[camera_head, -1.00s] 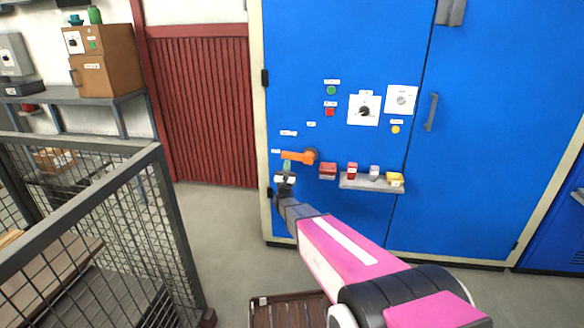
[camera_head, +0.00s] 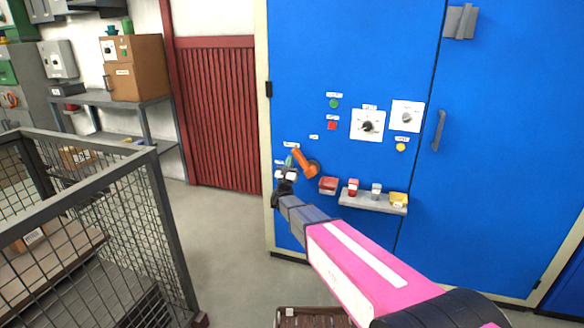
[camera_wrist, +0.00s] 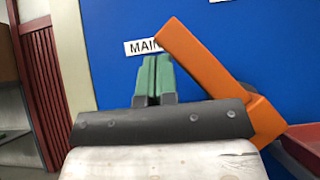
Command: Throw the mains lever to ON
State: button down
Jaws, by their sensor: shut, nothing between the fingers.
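The orange mains lever (camera_head: 304,163) is on the blue cabinet front (camera_head: 350,60). It slants from its pivot at the lower right up to the upper left. In the wrist view the lever (camera_wrist: 205,62) fills the right side, beside my fingers. My gripper (camera_head: 289,162) is shut and empty, just left of the lever. Its green fingertips (camera_wrist: 154,75) are together in the wrist view. I cannot tell whether they touch the lever. A white label (camera_wrist: 143,46) starting "MAIN" sits behind the fingertips, partly covered by the lever.
A grey shelf (camera_head: 372,204) with small coloured items juts from the cabinet right of the lever, beside a red box (camera_head: 328,185). A dial panel (camera_head: 368,125) is above. A mesh cage (camera_head: 150,157) stands at the left.

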aim_at(293, 151)
jog(key=shift+s+d+r, duration=0.2)
jog(key=shift+d+r, duration=0.25)
jog(key=shift+r, duration=0.1)
jog(key=shift+s+d+r, duration=0.15)
jog(key=shift+d+r, duration=0.25)
jog(key=shift+r, duration=0.15)
jog(key=m+h, duration=0.2)
jog(key=m+g+h, duration=0.1)
jog(key=shift+s+d+r, duration=0.1)
jog(key=shift+d+r, duration=0.3)
jog(key=shift+s+d+r+m+g+h, duration=0.15)
jog(key=shift+d+m+g+h, duration=0.25)
jog(key=shift+m+g+h, duration=0.65)
jog(key=shift+s+d+r+m+g+h, duration=0.1)
jog(key=shift+d+r+m+g+h, duration=0.3)
jog(key=shift+m, duration=1)
jog(key=shift+s+d+r+m+g+h, duration=0.1)
jog(key=shift+d+m+g+h, duration=0.45)
jog(key=shift+m+h, duration=0.6)
jog(key=shift+a+g, duration=0.1)
jog(key=shift+g, duration=0.2)
jog(key=a, duration=0.1)
jog(key=w+a, duration=0.1)
jog(key=a, duration=0.2)
jog(key=shift+w+a+f, duration=0.15)
jog(key=shift+w+a, duration=0.1)
jog(key=s+a, duration=0.5)
jog(key=a, duration=0.3)
jog(key=shift+w+a, duration=0.15)
